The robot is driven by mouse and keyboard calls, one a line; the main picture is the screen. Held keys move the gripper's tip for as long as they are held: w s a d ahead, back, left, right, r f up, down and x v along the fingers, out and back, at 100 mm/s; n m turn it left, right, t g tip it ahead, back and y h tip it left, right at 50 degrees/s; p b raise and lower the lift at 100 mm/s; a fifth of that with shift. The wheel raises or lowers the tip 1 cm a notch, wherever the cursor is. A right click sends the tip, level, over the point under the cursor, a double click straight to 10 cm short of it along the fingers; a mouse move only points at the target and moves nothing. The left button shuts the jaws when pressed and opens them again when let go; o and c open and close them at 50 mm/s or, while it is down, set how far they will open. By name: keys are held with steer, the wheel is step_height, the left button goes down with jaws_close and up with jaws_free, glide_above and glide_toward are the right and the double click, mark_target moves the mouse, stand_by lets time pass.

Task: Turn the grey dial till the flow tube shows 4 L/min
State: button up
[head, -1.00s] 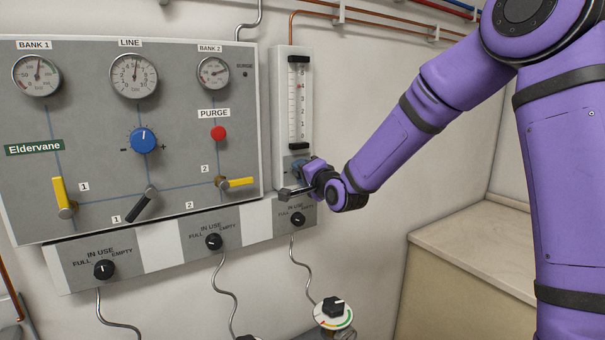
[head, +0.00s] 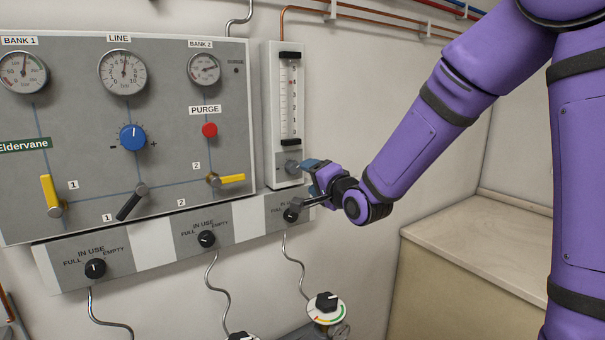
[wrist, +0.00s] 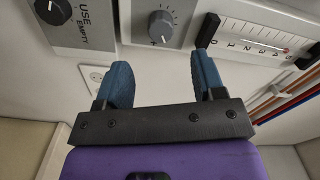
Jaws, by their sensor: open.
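The grey dial (head: 292,167) is at the foot of the white flow-meter housing, below the flow tube (head: 290,100). In the wrist view the dial (wrist: 162,27) shows clear, beyond and between my fingertips, touched by neither. The tube (wrist: 262,42) has a scale and a small red mark around the 4; I cannot clearly make out a float or exact reading. My gripper (head: 312,168) is just right of the dial, open and empty, with two blue fingers. It also shows in the wrist view (wrist: 163,75), fingers wide apart.
A grey panel (head: 90,100) with gauges, a blue knob (head: 132,138) and yellow levers is to the left. A black IN USE knob (head: 291,215) sits just below my gripper. Copper pipes (head: 370,18) run above. A bench (head: 490,230) is at right, and open wall lies between.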

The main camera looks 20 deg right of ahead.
steer(key=shift+v, duration=1.2)
steer(key=s+d+r+n+g+h, duration=0.1)
steer(key=s+d+n+g+h, duration=0.1)
steer(key=s, duration=0.9)
steer(key=s+d+r+n+g+h, duration=0.1)
steer(key=s+d+n+g, duration=0.2)
steer(key=s, duration=0.8)
steer(key=s+d+r+n+g+h, duration=0.1)
steer(key=s+n+g, duration=0.4)
steer(key=s, duration=0.6)
steer(key=shift+s+d+g+h, duration=0.3)
steer(key=shift+d+g+h, duration=0.6)
steer(key=shift+d, duration=0.35)
steer(key=shift+o, duration=0.3)
steer(key=shift+w+r, duration=0.1)
stand_by(1.2)
